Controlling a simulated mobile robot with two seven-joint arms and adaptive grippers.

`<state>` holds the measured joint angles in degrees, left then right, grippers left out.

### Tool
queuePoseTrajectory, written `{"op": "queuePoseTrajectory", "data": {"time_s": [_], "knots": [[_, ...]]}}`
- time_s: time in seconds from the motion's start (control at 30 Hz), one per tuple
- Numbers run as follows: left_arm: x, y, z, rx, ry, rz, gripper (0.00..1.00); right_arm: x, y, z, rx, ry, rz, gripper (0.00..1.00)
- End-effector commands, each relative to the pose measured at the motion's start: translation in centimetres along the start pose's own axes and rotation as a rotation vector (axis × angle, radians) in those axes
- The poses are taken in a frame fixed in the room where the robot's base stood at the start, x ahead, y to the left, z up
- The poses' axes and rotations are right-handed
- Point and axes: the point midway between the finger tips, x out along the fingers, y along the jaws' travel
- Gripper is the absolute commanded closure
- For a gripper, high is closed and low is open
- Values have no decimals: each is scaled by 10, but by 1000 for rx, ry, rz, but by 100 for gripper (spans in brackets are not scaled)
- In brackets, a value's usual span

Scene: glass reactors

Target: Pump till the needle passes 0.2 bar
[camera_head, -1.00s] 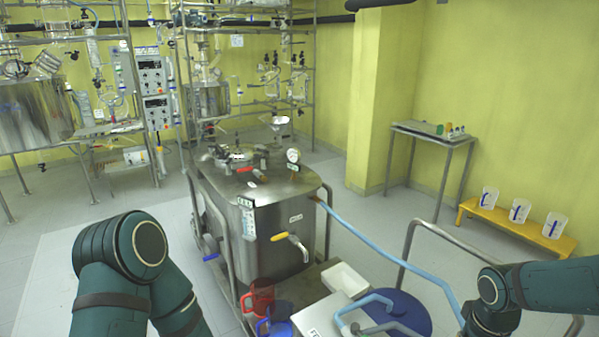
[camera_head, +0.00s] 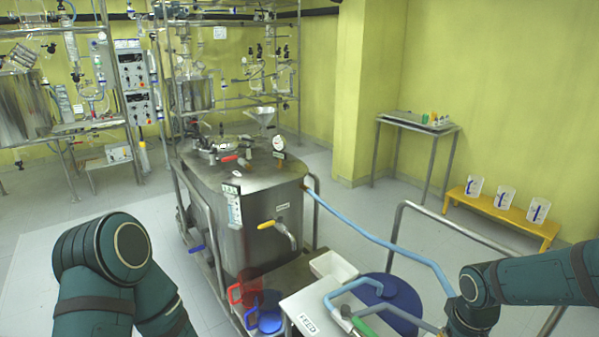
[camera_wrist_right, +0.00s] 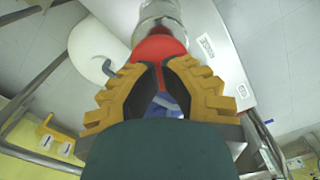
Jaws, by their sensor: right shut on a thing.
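The round white-faced gauge (camera_head: 278,143) stands on top of the steel vessel (camera_head: 270,195). Its needle is too small to read. In the right wrist view my right gripper (camera_wrist_right: 165,88), with yellow fingers, is shut on a red handle (camera_wrist_right: 158,48) that joins a shiny metal cylinder (camera_wrist_right: 158,12). In the head view my right arm reaches down past the lower right edge, and its gripper is out of that view. My left arm is at the lower left; its gripper is out of view. A blue hose (camera_head: 375,236) runs from the vessel towards the right arm.
A metal rail (camera_head: 470,235) crosses at right. A yellow bench (camera_head: 500,208) holds clear beakers.

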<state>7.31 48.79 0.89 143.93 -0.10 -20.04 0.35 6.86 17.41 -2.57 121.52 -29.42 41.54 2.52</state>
Motion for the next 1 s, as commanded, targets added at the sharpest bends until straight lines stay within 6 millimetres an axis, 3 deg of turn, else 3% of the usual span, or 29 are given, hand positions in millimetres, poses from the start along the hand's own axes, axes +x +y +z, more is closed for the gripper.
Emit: {"op": "queuePoseTrajectory", "data": {"time_s": [0.27,1.0], "knots": [[-8,3,-2,-1,4,0,54,-9,-1,1,-1,-4,-2,100],[-74,27,-28,-18,60,-4,54,-102,0,0,0,0,0,100]]}}
